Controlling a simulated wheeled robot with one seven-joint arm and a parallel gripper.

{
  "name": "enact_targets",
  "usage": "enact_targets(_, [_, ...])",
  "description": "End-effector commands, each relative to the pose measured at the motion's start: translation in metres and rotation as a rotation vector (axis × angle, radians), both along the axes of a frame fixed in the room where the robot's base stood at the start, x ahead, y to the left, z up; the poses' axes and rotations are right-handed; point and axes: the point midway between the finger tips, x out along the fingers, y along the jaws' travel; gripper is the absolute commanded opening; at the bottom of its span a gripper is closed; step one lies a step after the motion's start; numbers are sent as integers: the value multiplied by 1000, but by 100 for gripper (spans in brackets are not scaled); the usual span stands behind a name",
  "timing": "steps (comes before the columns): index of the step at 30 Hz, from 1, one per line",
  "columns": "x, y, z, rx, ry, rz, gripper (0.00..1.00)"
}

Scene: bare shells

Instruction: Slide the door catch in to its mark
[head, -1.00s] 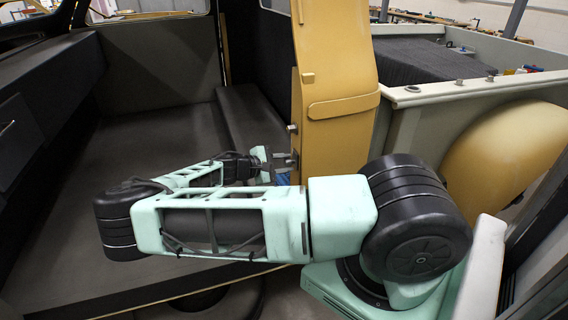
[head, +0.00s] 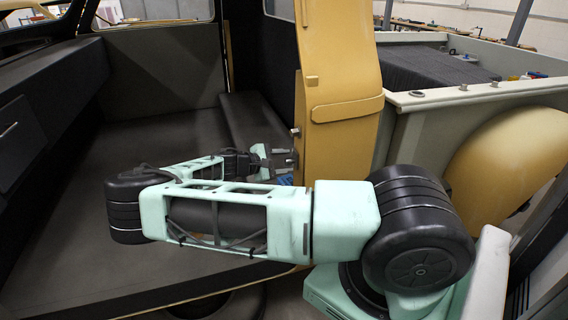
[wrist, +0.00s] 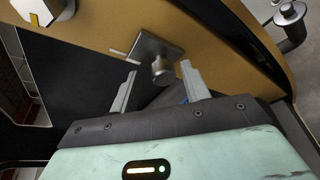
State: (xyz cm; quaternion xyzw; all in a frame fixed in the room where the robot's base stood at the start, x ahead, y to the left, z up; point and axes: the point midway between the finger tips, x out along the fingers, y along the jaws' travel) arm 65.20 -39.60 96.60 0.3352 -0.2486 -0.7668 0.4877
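The door catch (wrist: 158,52) is a grey metal plate with a round knob, on the yellow door edge (wrist: 215,40) in the wrist view. A short pale line (wrist: 120,53) on the door lies just left of the plate and may be the mark. My gripper (wrist: 158,72) is open, with one finger on each side of the knob. A gap shows between each finger and the knob. In the head view my gripper (head: 281,158) is at the lower edge of the yellow door (head: 340,100), where the catch is too small to make out clearly.
A small metal knob (head: 296,132) stands out from the door edge just above my gripper in the head view. A dark bench (head: 250,125) lies behind, and the dark floor (head: 165,120) to the left is clear. A pale-walled cargo bed (head: 480,92) is at right.

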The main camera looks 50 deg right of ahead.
Motion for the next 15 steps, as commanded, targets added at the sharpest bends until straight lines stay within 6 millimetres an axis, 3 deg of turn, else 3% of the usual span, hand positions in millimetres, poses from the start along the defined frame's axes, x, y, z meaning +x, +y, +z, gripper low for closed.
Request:
enact_targets(8, [1,7,0,2,0,-3,47])
enact_targets(15, [16,48,9,4,-3,1,47])
